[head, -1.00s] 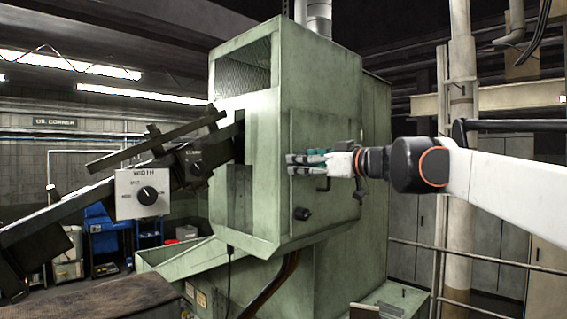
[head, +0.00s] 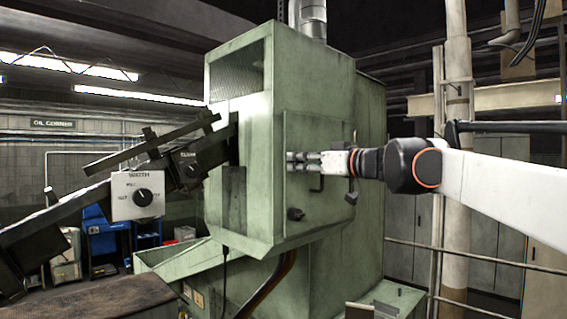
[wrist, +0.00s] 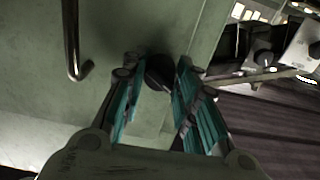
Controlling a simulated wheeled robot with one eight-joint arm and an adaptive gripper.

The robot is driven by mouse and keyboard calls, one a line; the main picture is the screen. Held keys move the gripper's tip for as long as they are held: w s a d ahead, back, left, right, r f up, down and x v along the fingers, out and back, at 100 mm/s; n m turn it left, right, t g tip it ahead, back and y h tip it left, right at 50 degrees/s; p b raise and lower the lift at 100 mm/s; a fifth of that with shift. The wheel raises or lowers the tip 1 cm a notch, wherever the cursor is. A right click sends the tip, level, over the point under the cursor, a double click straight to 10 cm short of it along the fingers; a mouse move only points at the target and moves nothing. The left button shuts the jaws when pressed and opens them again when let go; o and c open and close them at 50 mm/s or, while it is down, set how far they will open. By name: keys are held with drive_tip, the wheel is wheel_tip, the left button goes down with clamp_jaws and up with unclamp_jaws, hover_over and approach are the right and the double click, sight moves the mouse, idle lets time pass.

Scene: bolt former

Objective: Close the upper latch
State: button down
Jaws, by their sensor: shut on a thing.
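The upper latch is a dark round knob (wrist: 158,72) on the green door panel; in the wrist view it sits between my fingertips. In the head view my gripper (head: 291,161) covers it at the panel's left edge. My gripper, with teal finger pads, also shows in the wrist view (wrist: 157,88), its fingers on both sides of the knob and shut on it. The lower latch (head: 295,214) is a dark knob further down the same edge. The exact turn of the upper latch is hidden by the fingers.
The dark arm with a white WIDTH control box (head: 138,196) is left of the machine. A railing (head: 480,258) runs at right.

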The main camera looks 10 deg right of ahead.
drive_tip(key=n, duration=0.3)
drive_tip(key=shift+n, duration=0.4)
drive_tip(key=n, duration=0.4)
drive_tip(key=shift+p, duration=0.3)
drive_tip(key=c, duration=1)
unclamp_jaws()
drive_tip(key=shift+w+a, duration=0.1)
drive_tip(key=shift+w, duration=0.05)
drive_tip(key=shift+c, duration=0.2)
